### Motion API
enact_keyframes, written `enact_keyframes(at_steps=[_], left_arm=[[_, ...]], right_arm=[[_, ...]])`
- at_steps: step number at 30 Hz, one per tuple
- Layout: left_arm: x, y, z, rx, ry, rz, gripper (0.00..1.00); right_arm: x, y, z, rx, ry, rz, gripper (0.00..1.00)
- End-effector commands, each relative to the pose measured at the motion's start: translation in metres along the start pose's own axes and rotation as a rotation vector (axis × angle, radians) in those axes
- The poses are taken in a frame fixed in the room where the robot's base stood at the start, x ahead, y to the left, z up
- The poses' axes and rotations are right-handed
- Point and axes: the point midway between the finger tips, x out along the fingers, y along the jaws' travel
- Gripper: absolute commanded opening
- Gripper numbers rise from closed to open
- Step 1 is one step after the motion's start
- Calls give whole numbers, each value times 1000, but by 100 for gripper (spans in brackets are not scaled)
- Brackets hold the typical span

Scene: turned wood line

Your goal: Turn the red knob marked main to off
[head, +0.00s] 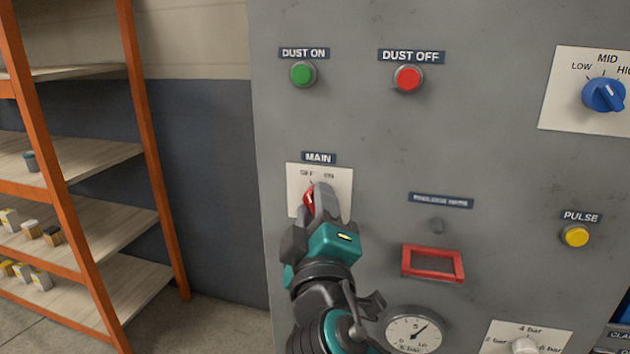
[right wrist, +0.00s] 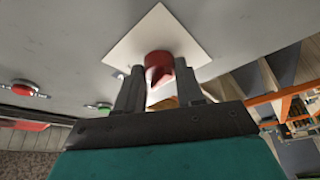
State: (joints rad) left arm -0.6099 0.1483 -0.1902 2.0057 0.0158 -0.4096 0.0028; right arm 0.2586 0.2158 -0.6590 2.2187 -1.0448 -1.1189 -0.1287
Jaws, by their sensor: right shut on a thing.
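The red knob (head: 308,200) sits on a white plate (head: 344,180) under the label MAIN (head: 319,158), with OFF at the left and ON at the right of the plate's top. My right gripper (head: 320,200) is at the knob and covers much of it. In the right wrist view the red knob (right wrist: 157,62) is between the two fingers of the right gripper (right wrist: 158,83), which is shut on it. I cannot tell which mark the knob points to. My left gripper is not in view.
The grey panel also bears a green button (head: 303,74), a red button (head: 408,78), a blue knob (head: 603,95), a yellow button (head: 575,235), a red frame (head: 433,278) and a gauge (head: 413,334). An orange shelf rack (head: 150,150) stands at the left.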

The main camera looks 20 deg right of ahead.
Motion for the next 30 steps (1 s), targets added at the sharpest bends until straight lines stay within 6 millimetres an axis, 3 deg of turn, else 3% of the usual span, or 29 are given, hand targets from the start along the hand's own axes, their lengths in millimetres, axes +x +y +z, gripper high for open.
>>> enact_keyframes(at_steps=[1, 9, 28, 29, 30], left_arm=[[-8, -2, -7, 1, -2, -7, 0], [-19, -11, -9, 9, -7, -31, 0], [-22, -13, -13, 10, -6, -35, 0], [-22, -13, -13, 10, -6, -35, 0], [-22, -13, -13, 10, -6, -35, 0]], right_arm=[[1, 6, -3, -33, -2, -16, 7], [0, 4, -2, -150, -1, -63, 7], [0, 1, 0, -196, 1, -80, 7], [0, 1, 0, -197, 1, -80, 38], [0, 1, 0, -196, 1, -80, 42]])
